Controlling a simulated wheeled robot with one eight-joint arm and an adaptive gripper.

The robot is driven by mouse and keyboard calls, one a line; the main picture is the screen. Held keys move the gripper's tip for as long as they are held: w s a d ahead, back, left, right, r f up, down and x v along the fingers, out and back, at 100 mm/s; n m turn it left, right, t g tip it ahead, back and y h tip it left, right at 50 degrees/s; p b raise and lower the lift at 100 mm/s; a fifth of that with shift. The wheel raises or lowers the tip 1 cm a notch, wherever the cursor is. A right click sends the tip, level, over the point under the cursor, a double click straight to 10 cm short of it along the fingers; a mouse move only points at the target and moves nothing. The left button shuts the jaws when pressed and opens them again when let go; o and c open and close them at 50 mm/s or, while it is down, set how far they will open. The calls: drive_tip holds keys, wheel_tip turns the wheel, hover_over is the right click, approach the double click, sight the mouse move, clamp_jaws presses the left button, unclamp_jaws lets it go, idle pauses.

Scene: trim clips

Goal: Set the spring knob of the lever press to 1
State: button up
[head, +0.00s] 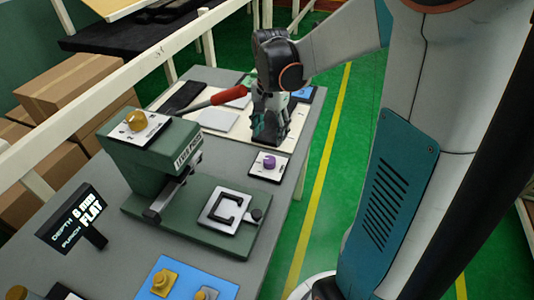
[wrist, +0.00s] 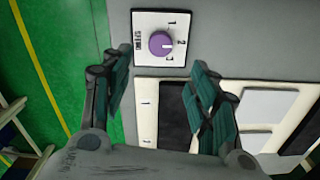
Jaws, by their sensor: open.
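The spring knob (wrist: 161,43) is purple and sits on a white plate (wrist: 143,20) marked 1, 2 and 3 in the wrist view. Its pale mark points right, nearest the 2; the exact setting is hard to tell. In the head view the purple knob (head: 269,161) stands on the table just behind the green lever press (head: 150,158). My gripper (head: 264,136) points down beyond the knob there. In the wrist view my gripper (wrist: 160,72) is open and empty, its fingers on either side of the knob in the picture, with no visible contact.
A yellow knob (head: 136,121) tops the press, and its red-handled lever (head: 229,96) reaches close to my gripper. A cream board (head: 213,133) with dark and pale pads lies at the back. A black sign (head: 75,222) reads depth 6 mm, punch flat. A blue plate (head: 186,273) lies in front.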

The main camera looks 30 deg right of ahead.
sight(269, 160)
wheel_tip(269, 160, down, 12)
drive_tip(key=b, duration=0.3)
drive_tip(key=shift+r+b, duration=0.25)
drive_tip(key=shift+b, duration=0.15)
drive_tip(key=c, duration=1.1)
